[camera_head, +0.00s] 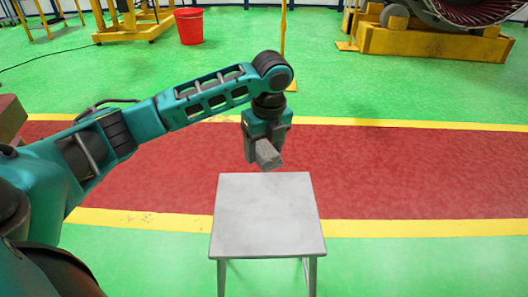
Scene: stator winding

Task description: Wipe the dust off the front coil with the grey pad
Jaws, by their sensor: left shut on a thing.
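My left gripper (263,146) points down above the far edge of a small pale-grey table (266,220). It is shut on the grey pad (269,156), a small block held tilted between the fingers. The pad appears above the table top, apart from it. A large round machine with dark red windings (475,10) is cut off at the top right, far from the gripper. I cannot tell which part is the front coil, and no dust can be made out. My right gripper is not in view.
The table top is bare. A red bucket (189,26) and yellow stands (135,22) are at the back left. A yellow base (430,42) sits under the machine. A brown box (10,118) is at the left edge. The floor right of the table is clear.

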